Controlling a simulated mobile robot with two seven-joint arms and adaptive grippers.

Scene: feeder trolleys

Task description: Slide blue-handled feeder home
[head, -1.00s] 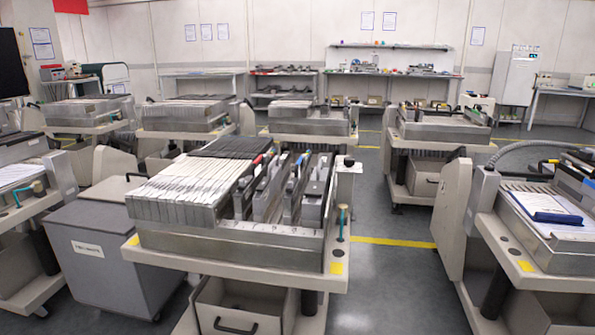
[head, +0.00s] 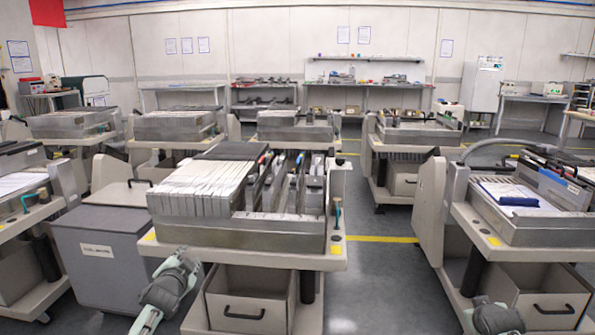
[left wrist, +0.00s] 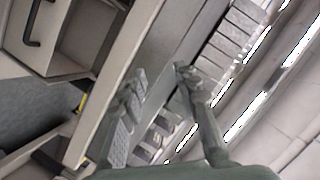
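The trolley (head: 230,236) in the middle carries a bank of pale feeders (head: 197,187) on its left. Several dark, spaced feeders stand on its right, some with red or blue at the far end. A small blue handle (head: 299,159) shows among these; how far its feeder sits in is too small to tell. My left gripper (head: 186,259) is low in front of the trolley's near edge, apart from the feeders. In the left wrist view its two fingers (left wrist: 160,82) are spread with nothing between them. Part of my right arm shows at the bottom right; its fingers are not clear.
A grey bin (head: 100,245) stands left of the trolley. A drawer (head: 247,300) is under it. Another trolley (head: 530,228) with a blue clipboard (head: 517,201) is on the right. Floor with a yellow line (head: 382,239) is clear between the two trolleys.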

